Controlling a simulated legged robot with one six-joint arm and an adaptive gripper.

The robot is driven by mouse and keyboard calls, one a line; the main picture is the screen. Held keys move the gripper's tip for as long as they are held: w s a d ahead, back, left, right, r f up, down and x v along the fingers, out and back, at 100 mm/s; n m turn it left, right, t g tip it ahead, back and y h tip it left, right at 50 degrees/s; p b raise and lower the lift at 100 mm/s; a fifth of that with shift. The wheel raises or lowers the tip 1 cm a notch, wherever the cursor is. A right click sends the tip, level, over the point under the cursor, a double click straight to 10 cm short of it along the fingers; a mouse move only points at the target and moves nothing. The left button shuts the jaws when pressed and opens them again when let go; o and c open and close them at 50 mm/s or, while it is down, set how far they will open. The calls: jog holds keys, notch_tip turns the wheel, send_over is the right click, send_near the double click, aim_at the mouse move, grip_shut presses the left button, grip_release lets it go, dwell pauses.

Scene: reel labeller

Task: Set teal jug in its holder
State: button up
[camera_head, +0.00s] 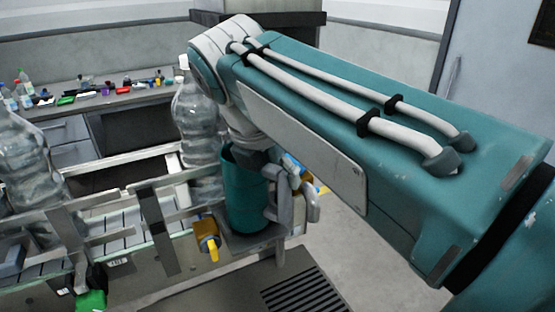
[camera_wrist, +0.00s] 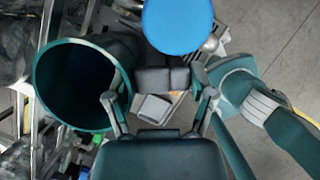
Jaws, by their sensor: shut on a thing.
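The teal jug (camera_head: 245,195) is upright at the near end of the labeller, below my arm's wrist. In the wrist view its open round mouth (camera_wrist: 78,85) faces up at the left, dark inside. The grip itself is hidden by the pads. In the head view my gripper (camera_head: 282,190) is at the jug's right side. A grey metal ledge (camera_head: 250,242) shows at the jug's base; I cannot tell whether the jug rests in it.
Large clear bottles (camera_head: 198,125) stand on the conveyor at the left. Metal guide rails (camera_head: 150,215) and a yellow knob (camera_head: 208,245) are close left of the jug. A blue disc (camera_wrist: 180,25) is ahead in the wrist view. Open floor (camera_head: 375,240) lies right.

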jog(key=shift+f, duration=0.2)
jog(key=o, duration=1.3)
jog(key=shift+c, duration=0.2)
jog(key=v, duration=1.2)
jog(key=shift+a+f, duration=0.1)
